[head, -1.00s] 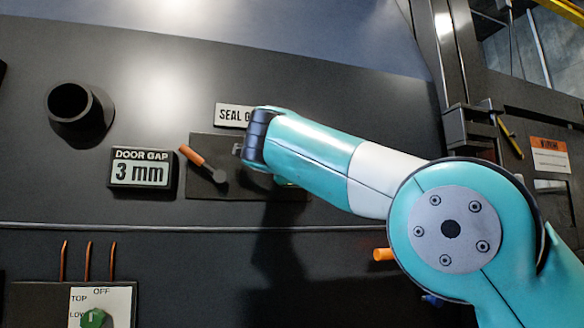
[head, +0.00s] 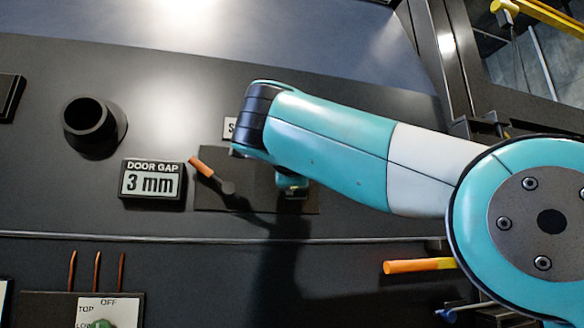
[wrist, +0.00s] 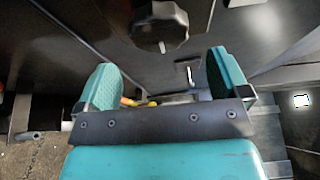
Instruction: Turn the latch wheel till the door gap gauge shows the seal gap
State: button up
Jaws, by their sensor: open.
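The door gap gauge (head: 151,183) reads 3 mm in the head view. The sign above the lever plate (head: 229,128) is mostly hidden by my arm; only an "S" shows. My gripper (wrist: 165,85) is open in the wrist view, its two teal fingers apart with nothing held between them. A dark lobed knob (wrist: 160,24) shows beyond the fingertips at the top of the wrist view, apart from them; I cannot tell if it is the latch wheel. In the head view my arm hides the gripper's fingers and part of the panel.
An orange-handled lever (head: 202,167) sits on the plate beside the gauge. A black round spout (head: 92,122) sticks out at upper left. A selector panel (head: 108,312) is at lower left. A thick orange handle (head: 418,266) sticks out below my arm.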

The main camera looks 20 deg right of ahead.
jog(key=b+v, duration=0.1)
jog(key=v, duration=0.9)
jog(key=w+a+f+n+g+y+p, duration=0.15)
jog(key=w+f+n+y+p, duration=0.35)
jog(key=n, duration=0.7)
notch_tip(320, 180, down, 10)
jog(key=s+n+g+y, duration=0.2)
jog(key=n+g+y, duration=0.1)
jog(key=n, duration=0.3)
jog(key=s+d+f+n+g+y+p, duration=0.1)
jog(key=s+f+n+g+p, duration=0.1)
jog(key=s+f+n+g, duration=0.4)
jog(key=s+d+f+n+g+y+p, duration=0.2)
jog(key=s+f+n+g, duration=0.3)
jog(key=s+f, duration=0.9)
jog(key=s+g, duration=0.1)
jog(key=s, duration=0.5)
jog(key=shift+s+n+p, duration=0.25)
jog(key=shift+n+p, duration=0.1)
jog(key=shift+n, duration=0.05)
